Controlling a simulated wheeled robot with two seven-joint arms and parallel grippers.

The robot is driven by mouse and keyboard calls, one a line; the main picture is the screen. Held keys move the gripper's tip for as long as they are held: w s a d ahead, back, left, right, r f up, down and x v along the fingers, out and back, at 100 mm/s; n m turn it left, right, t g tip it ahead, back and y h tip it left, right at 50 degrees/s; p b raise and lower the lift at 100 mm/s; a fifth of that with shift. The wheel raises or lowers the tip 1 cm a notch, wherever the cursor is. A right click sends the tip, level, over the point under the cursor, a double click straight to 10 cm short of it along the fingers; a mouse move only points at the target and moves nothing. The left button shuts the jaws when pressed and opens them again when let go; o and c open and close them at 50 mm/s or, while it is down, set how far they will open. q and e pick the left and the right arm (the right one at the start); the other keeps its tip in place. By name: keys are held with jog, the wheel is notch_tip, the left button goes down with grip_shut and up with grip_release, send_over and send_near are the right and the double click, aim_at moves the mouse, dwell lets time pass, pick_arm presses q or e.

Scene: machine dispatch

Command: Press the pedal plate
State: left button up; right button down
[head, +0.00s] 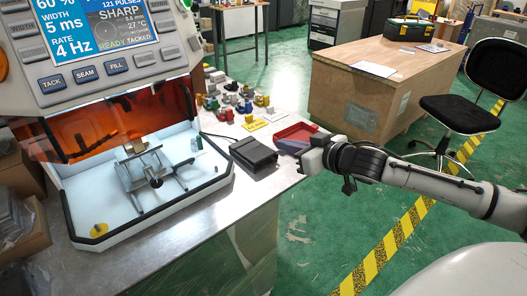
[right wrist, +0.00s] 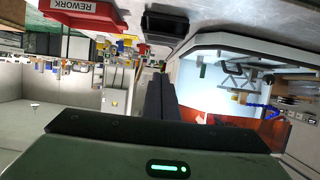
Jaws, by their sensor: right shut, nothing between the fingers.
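The pedal plate (head: 253,152) is a flat black unit on the metal bench, right of the machine's open work bay. In the right wrist view, which is upside down, the dark pedal plate (right wrist: 165,22) appears at the top. My right gripper (head: 303,158) is at the bench's right edge, to the right of the pedal plate and apart from it. Its dark fingers (right wrist: 160,88) are together and empty in the right wrist view. My left gripper is not in view.
The machine (head: 150,215) with its orange shield stands left of the pedal. A red rework tray (head: 296,131) lies close behind my right gripper. Several small coloured parts (head: 238,105) sit farther back. A wooden crate (head: 360,92) and a black chair (head: 460,110) stand beyond.

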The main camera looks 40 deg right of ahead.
jog(key=shift+w, duration=0.1)
send_over(265, 157)
jog(key=f, duration=0.3)
jog(key=shift+w+f, duration=0.15)
jog(key=shift+w, duration=0.2)
jog(key=f, duration=0.3)
jog(key=shift+s, duration=0.25)
jog(key=shift+s+f, duration=0.1)
jog(key=shift+f, duration=0.5)
